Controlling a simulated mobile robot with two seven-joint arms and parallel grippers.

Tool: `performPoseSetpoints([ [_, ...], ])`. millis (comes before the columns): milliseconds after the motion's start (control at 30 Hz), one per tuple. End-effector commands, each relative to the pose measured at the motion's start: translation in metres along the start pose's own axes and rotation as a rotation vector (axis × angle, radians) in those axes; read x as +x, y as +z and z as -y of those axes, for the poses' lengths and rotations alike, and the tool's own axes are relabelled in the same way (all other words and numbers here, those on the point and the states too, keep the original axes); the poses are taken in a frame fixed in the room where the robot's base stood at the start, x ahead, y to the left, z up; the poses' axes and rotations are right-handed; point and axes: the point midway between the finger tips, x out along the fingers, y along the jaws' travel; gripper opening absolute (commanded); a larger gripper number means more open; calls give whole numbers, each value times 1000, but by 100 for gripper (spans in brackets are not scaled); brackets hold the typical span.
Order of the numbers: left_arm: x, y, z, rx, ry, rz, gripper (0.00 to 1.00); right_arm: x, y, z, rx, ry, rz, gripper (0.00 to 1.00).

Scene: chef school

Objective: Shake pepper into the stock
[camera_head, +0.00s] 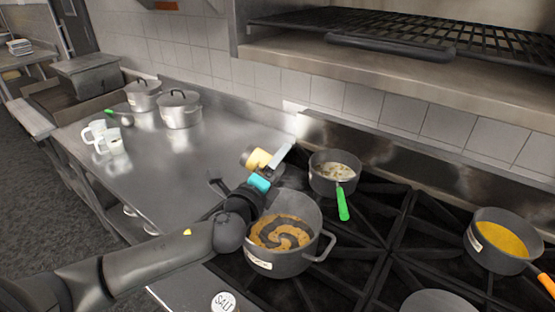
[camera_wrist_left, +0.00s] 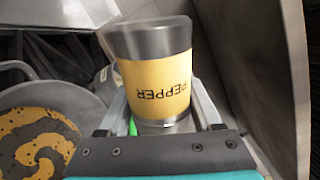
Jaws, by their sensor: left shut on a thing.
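The pepper shaker (camera_wrist_left: 160,85) has a yellow label and grey ends, and its lettering appears upside down in the left wrist view. In the head view the shaker (camera_head: 256,159) is above the counter edge, behind the stock pot. My left gripper (camera_head: 268,165) is shut on it; its fingers (camera_wrist_left: 160,112) stand on both sides of the shaker. A grey labelled pot (camera_head: 291,264) on the near left of the stove holds brown liquid with a dark swirl, likely the stock; it also shows in the left wrist view (camera_wrist_left: 70,101). My right gripper is not in view.
A small pan with a green handle (camera_head: 343,203) sits behind the pot. A pan of orange soup (camera_head: 483,263) is at the right. A salt shaker (camera_head: 223,302) stands at the front edge. Lidded pots (camera_head: 180,110) and white mugs (camera_head: 112,142) are on the left counter.

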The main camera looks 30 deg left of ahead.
Motion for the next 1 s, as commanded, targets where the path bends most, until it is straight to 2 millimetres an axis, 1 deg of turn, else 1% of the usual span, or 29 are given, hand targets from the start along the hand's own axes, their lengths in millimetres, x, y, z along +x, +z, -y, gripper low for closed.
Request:
performPoseSetpoints([
  [167,0,3,7,1,-3,2,0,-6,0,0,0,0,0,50],
  [400,0,13,31,-1,-3,3,0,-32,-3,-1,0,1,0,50],
  [467,0,14,33,0,-3,2,0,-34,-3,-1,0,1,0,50],
  [567,0,11,28,0,-2,2,0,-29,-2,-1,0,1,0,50],
  [800,0,1,2,-1,-3,2,0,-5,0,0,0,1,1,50],
  [867,0,0,0,-1,-3,2,0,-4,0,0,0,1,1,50],
  [1000,0,2,4,0,-3,2,0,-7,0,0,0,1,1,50],
])
